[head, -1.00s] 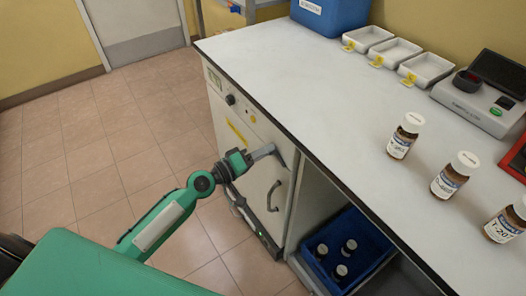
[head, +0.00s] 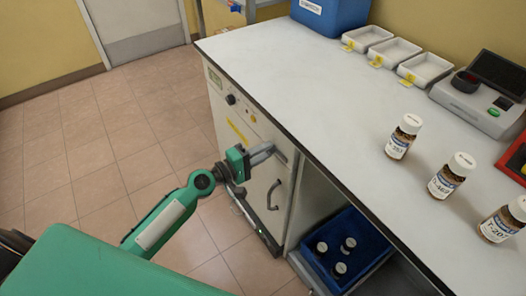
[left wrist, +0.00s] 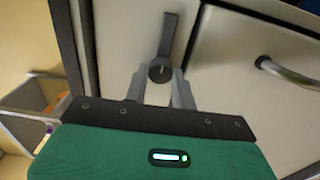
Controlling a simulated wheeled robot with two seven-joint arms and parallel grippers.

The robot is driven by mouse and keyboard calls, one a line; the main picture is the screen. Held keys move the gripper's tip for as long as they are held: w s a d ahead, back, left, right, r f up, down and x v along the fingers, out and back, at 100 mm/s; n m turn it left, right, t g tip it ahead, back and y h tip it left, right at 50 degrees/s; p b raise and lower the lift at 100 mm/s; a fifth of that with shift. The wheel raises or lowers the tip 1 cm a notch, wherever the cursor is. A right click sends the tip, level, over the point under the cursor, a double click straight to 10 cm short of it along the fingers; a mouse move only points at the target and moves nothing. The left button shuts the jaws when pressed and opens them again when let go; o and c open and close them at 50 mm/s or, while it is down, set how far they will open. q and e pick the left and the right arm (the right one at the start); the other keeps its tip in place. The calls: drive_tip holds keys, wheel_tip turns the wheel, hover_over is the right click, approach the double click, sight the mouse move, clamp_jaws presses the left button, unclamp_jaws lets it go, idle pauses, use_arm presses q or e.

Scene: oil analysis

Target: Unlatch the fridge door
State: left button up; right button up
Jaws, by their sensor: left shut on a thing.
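The fridge (head: 246,150) is built in under the near left end of the white bench, and its pale door looks closed. The fridge latch (left wrist: 169,36) is a dark lever on a round pivot, seen in the left wrist view. The lever points up and slightly right there. My left gripper (head: 272,152) reaches the upper part of the fridge front and is shut on the latch; its fingers (left wrist: 160,90) sit at the pivot end. In the head view the gripper largely hides the latch. The curved door handle (head: 273,194) is below the gripper, also in the wrist view (left wrist: 290,73).
The white bench top (head: 290,85) overhangs the fridge. A blue crate (head: 322,262) with several bottles stands in the open bay to the right. Labelled bottles (head: 446,176), white trays (head: 395,53) and an instrument are on the bench. The tiled floor (head: 100,150) at left is clear.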

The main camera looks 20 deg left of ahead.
drive_tip(key=shift+s, duration=0.15)
use_arm(q)
drive_tip(key=o, duration=1)
use_arm(e)
drive_tip(key=shift+s, duration=0.15)
use_arm(q)
drive_tip(key=shift+s+a, duration=0.1)
use_arm(e)
wheel_tip(320, 180, up, 5)
drive_tip(key=b, duration=0.3)
use_arm(q)
drive_tip(key=b+v, duration=0.1)
drive_tip(key=v, duration=1.2)
drive_tip(key=shift+s+a, duration=0.2)
drive_tip(key=shift+s, duration=0.05)
use_arm(e)
drive_tip(key=shift+w+a+f+n+t+y, duration=0.15)
drive_tip(key=shift+w+a+t+y, duration=0.1)
drive_tip(key=shift+w+a+t, duration=0.25)
drive_tip(key=shift+w+a+f+n+t+y, duration=0.1)
drive_tip(key=shift+w+a+f+t+y, duration=0.15)
drive_tip(key=shift+a+t, duration=0.35)
drive_tip(key=shift+w+a+f+n+t+y, duration=0.1)
drive_tip(key=shift+w+a+t+y, duration=0.1)
drive_tip(key=shift+w+a+t, duration=0.35)
drive_tip(key=shift+s+a, duration=0.1)
drive_tip(key=shift+s, duration=0.05)
use_arm(q)
drive_tip(key=shift+f, duration=0.1)
